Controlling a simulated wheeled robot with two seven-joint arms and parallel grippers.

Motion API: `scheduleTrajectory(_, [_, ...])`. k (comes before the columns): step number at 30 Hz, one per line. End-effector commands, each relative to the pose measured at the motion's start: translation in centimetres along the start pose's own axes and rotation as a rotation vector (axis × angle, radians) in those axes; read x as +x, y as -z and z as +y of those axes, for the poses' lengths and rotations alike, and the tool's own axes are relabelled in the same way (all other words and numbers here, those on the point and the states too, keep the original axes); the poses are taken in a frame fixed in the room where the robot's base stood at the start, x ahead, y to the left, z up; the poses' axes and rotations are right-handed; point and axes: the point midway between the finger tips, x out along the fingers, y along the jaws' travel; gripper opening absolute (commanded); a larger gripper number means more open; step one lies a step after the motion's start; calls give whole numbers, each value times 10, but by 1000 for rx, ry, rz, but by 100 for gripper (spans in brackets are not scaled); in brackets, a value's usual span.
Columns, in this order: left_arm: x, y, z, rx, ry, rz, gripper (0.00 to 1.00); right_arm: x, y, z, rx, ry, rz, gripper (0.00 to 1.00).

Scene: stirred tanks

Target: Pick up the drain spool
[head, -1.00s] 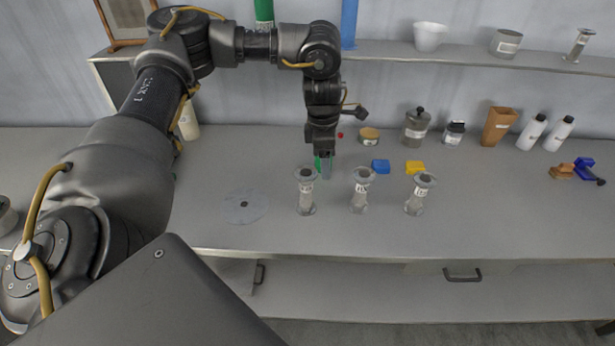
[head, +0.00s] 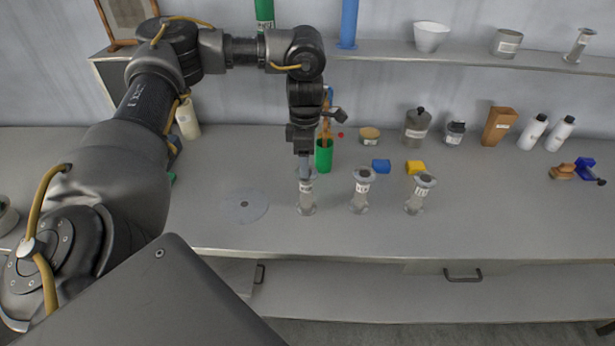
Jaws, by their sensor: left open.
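Three grey flanged spools with small labels stand upright in a row on the bench: a left spool (head: 307,200), a middle spool (head: 361,191) and a right spool (head: 420,195). The labels are too small to read, so I cannot tell which is the drain spool. My left gripper (head: 305,174) points down at the top of the left spool and covers part of its upper flange. It is open, and I cannot tell whether it touches the spool. My right gripper is not in view.
A green cup (head: 324,156) stands just behind the left spool; blue (head: 381,166) and yellow (head: 416,167) blocks lie behind the others. Jars and bottles line the back. The bench front is clear.

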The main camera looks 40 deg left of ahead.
Motion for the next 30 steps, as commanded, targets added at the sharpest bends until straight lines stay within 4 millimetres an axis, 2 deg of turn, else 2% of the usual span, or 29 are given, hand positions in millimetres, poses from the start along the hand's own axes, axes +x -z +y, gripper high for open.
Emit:
scheduleTrajectory(4, [9, 0, 0, 0, 3, 2, 58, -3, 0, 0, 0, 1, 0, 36])
scheduleTrajectory(12, [44, -2, 0, -2, 3, 2, 58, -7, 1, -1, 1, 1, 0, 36])
scheduleTrajectory(16, [51, -2, 0, -1, 2, 1, 58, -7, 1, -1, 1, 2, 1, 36])
scheduleTrajectory(23, [52, -2, 0, 0, 0, 0, 58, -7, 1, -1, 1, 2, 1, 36])
scheduleTrajectory(30, [52, -2, 0, -1, 0, 1, 28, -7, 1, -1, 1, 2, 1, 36])
